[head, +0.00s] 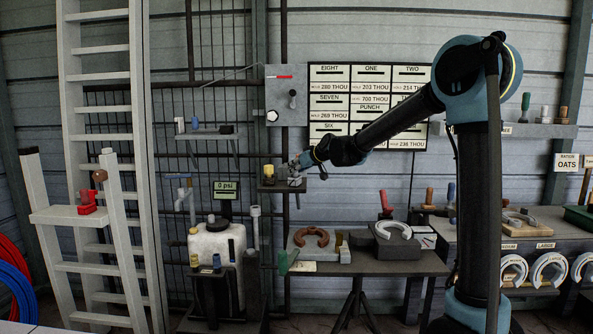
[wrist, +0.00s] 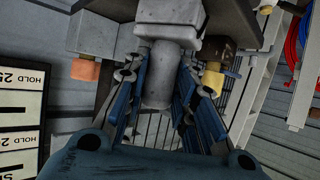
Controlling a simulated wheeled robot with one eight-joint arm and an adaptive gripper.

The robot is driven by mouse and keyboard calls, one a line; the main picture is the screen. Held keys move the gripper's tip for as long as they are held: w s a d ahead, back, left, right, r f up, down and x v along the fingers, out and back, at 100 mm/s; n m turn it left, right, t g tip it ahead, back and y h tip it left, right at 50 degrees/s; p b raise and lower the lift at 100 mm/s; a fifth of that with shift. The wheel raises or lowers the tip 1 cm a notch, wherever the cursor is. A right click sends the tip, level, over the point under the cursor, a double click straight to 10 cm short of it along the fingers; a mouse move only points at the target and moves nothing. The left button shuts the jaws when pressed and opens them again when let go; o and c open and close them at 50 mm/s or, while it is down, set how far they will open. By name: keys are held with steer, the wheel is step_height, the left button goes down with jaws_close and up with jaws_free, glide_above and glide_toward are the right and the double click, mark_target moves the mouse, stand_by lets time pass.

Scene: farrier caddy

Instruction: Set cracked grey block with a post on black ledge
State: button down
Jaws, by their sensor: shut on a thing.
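The cracked grey block with a post (wrist: 158,78) is in my gripper in the wrist view, its post between the two blue-and-grey fingers and its wider body beyond them. In the head view the small grey block (head: 294,181) shows under my gripper (head: 296,167), at the right part of the black ledge (head: 275,188). I cannot tell whether the block's underside touches the ledge. My gripper is shut on the post.
A small dark block with a yellowish top (head: 268,172) stands on the ledge's left part, close to the held block. A grey switch box (head: 286,95) hangs above. A white tank (head: 215,243) and a bench with a horseshoe (head: 311,238) stand below.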

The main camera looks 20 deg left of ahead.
steer(key=shift+f, duration=0.1)
steer(key=c, duration=1.2)
jaws_free()
steer(key=shift+c, duration=0.2)
steer(key=v, duration=1.2)
steer(key=shift+f, duration=0.1)
